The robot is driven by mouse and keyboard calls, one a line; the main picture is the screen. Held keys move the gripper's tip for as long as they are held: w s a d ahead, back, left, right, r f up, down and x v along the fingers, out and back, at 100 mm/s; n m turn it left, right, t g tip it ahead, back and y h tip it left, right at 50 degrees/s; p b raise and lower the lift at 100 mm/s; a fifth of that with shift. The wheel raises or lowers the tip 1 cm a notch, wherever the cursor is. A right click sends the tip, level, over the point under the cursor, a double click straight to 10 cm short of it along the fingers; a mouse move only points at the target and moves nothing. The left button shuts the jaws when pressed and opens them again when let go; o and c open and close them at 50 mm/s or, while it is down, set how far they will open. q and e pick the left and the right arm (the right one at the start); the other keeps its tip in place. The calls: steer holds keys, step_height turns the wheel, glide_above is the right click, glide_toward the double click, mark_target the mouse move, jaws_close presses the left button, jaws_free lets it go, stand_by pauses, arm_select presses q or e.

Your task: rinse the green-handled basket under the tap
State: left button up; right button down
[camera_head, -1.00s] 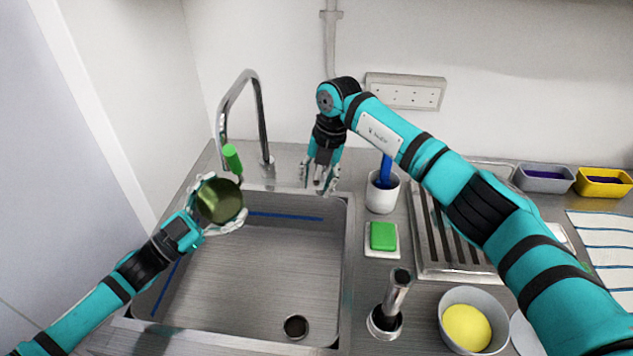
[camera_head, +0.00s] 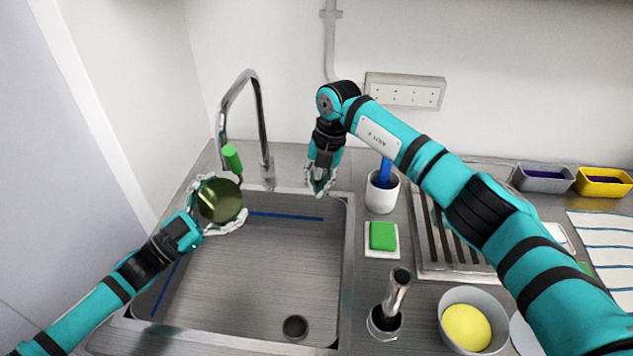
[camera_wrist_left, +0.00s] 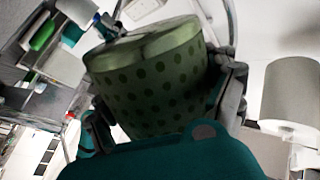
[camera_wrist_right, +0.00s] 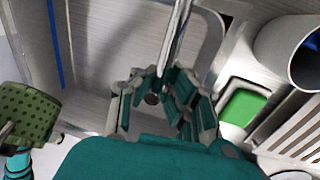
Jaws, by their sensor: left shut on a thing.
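The dotted dark green basket (camera_head: 216,203) is over the back left of the sink (camera_head: 345,250). A green grip, apparently its handle (camera_head: 231,157), rises just below the end of the chrome tap (camera_head: 262,110). My left gripper (camera_head: 221,202) is shut around the basket, which also fills the left wrist view (camera_wrist_left: 150,85). My right gripper (camera_head: 319,192) is to the right of the tap at the sink's back edge, its fingertips close together. In the right wrist view a chrome rod (camera_wrist_right: 176,35) runs to these fingertips (camera_wrist_right: 157,85). I see no clear water stream.
Right of the sink are a white cup (camera_head: 382,197) with a blue handle in it, a green sponge (camera_head: 383,236), an upright steel fitting (camera_head: 396,293) and a grey bowl (camera_head: 450,300) with a yellow ball.

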steer(key=shift+w+a+r, duration=0.1)
steer(key=shift+r, duration=0.15)
steer(key=shift+d, duration=0.2)
steer(key=d+n, duration=0.2)
steer(key=shift+d+r, duration=0.1)
steer(key=shift+d, duration=0.2)
steer(key=c, duration=2)
jaws_free()
steer(key=o, duration=0.7)
steer(key=shift+s+a, duration=0.1)
steer(key=shift+s, duration=0.1)
steer(key=shift+c, duration=0.2)
steer(key=shift+o, duration=0.3)
steer(key=shift+f, duration=0.2)
step_height(320, 180, up, 12)
steer(key=d, duration=0.2)
steer(key=shift+d, duration=0.25)
